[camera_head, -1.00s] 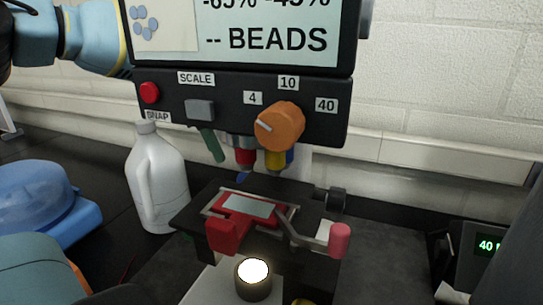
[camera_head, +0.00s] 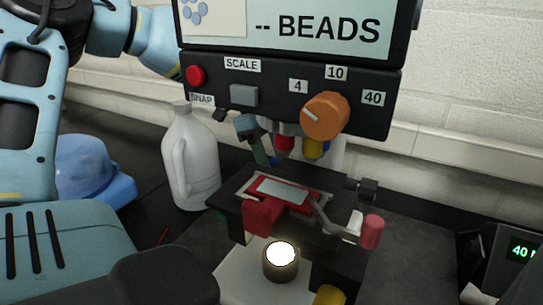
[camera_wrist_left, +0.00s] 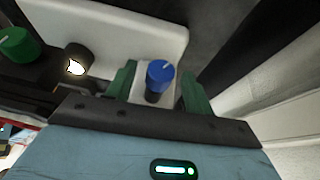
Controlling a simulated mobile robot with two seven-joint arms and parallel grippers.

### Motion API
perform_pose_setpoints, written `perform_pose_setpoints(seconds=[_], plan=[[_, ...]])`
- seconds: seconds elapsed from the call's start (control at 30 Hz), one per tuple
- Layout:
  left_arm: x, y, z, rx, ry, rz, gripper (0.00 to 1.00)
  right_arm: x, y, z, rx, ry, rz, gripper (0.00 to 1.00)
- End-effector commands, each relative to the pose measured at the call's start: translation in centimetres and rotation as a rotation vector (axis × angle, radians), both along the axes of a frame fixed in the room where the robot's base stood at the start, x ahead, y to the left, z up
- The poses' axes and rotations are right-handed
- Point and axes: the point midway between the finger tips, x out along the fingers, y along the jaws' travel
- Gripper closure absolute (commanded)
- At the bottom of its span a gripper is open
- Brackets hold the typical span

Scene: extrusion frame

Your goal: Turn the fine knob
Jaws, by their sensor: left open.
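In the left wrist view a blue knob (camera_wrist_left: 160,76) with a white mark on its top stands between the two green fingers of my left gripper (camera_wrist_left: 160,88). The fingers are apart, one on each side of the knob; I cannot tell that either touches it. A larger green knob (camera_wrist_left: 17,45) is at the left of that view. In the head view part of my left gripper (camera_head: 258,150) shows behind the device, under the black panel. The blue knob is hardly visible there. My right gripper is not in view.
The black panel carries an orange dial (camera_head: 325,116), a red button (camera_head: 195,75) and a grey switch (camera_head: 244,95). Below are the red slide holder (camera_head: 263,215) and a lit lamp (camera_head: 281,258). A white jug (camera_head: 192,160) and blue container (camera_head: 85,165) stand left.

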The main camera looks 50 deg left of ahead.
Motion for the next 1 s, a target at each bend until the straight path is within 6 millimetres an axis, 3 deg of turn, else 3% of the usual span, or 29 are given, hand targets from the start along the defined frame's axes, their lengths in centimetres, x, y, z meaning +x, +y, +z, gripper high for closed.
perform_pose_setpoints(seconds=[0.3, 0.67, 1.0], plan=[[0.04, -0.14, -0.33, 0.0, -0.001, 0.0, 0.48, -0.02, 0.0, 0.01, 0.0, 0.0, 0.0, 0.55], [0.04, -0.12, -0.31, 0.0, -0.001, -0.001, 0.92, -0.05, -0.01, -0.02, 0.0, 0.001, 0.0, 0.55], [-0.11, -0.17, -0.17, 0.019, -0.059, -0.001, 0.92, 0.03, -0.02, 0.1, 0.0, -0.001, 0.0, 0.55]])
